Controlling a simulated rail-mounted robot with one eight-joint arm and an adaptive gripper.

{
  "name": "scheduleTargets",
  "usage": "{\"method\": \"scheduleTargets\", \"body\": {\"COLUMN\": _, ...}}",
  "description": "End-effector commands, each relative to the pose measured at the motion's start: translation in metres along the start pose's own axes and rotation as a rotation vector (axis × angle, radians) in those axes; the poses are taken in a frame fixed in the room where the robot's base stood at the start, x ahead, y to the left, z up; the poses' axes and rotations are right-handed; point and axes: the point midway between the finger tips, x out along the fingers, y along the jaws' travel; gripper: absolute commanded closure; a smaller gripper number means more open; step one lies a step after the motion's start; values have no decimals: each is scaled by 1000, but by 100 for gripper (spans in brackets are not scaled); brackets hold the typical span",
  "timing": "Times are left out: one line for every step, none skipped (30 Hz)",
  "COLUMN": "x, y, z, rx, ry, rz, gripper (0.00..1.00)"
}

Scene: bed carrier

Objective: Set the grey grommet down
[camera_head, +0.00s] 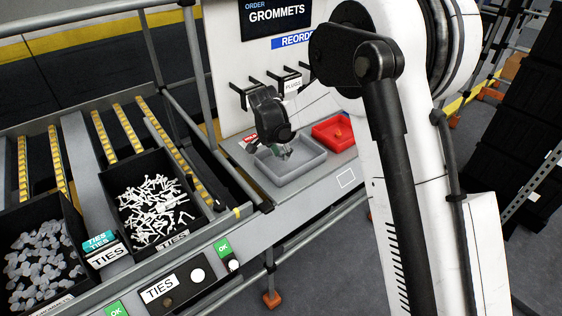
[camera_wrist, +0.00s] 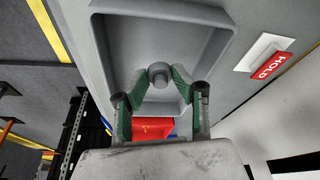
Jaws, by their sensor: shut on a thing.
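The grey grommet (camera_wrist: 159,74) is a small round piece between my fingertips in the wrist view. My gripper (camera_wrist: 159,82) has green finger pads and is shut on the grommet. The grey tray (camera_wrist: 102,45) lies under it, and the grommet shows over the tray's floor; whether it touches the floor cannot be told. In the head view my gripper (camera_head: 285,152) reaches down into the grey tray (camera_head: 318,157) from above. The grommet cannot be made out clearly there.
A red tray (camera_head: 349,142) with a red piece in it stands right beside the grey tray. A red HOLD label (camera_wrist: 271,66) is beside the grey tray. Bins of white ties (camera_head: 155,207) and of pale grommets (camera_head: 42,262) stand at the left. A panel with hooks rises behind.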

Motion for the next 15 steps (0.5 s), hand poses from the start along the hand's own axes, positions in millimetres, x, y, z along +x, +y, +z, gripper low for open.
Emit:
{"method": "scheduleTargets", "body": {"x": 5, "y": 0, "z": 2, "rx": 0, "ry": 0, "rz": 0, "gripper": 87}}
{"method": "scheduleTargets", "body": {"x": 8, "y": 0, "z": 3, "rx": 0, "ry": 0, "rz": 0, "gripper": 87}}
{"method": "scheduleTargets", "body": {"x": 14, "y": 0, "z": 5, "rx": 0, "ry": 0, "rz": 0, "gripper": 87}}
{"method": "scheduleTargets", "body": {"x": 18, "y": 0, "z": 6, "rx": 0, "ry": 0, "rz": 0, "gripper": 87}}
{"method": "scheduleTargets", "body": {"x": 22, "y": 0, "z": 8, "rx": 0, "ry": 0, "rz": 0, "gripper": 87}}
{"method": "scheduleTargets", "body": {"x": 27, "y": 0, "z": 9, "rx": 0, "ry": 0, "rz": 0, "gripper": 87}}
{"method": "scheduleTargets", "body": {"x": 30, "y": 0, "z": 10, "rx": 0, "ry": 0, "rz": 0, "gripper": 87}}
{"method": "scheduleTargets", "body": {"x": 33, "y": 0, "z": 11, "rx": 0, "ry": 0, "rz": 0, "gripper": 87}}
{"method": "scheduleTargets", "body": {"x": 34, "y": 0, "z": 12, "rx": 0, "ry": 0, "rz": 0, "gripper": 87}}
{"method": "scheduleTargets", "body": {"x": 35, "y": 0, "z": 12, "rx": 0, "ry": 0, "rz": 0, "gripper": 87}}
{"method": "scheduleTargets", "body": {"x": 35, "y": 0, "z": 12, "rx": 0, "ry": 0, "rz": 0, "gripper": 87}}
{"method": "scheduleTargets", "body": {"x": 34, "y": 0, "z": 12, "rx": 0, "ry": 0, "rz": 0, "gripper": 87}}
{"method": "scheduleTargets", "body": {"x": 34, "y": 0, "z": 12, "rx": 0, "ry": 0, "rz": 0, "gripper": 87}}
{"method": "scheduleTargets", "body": {"x": 34, "y": 0, "z": 12, "rx": 0, "ry": 0, "rz": 0, "gripper": 87}}
{"method": "scheduleTargets", "body": {"x": 34, "y": 0, "z": 12, "rx": 0, "ry": 0, "rz": 0, "gripper": 87}}
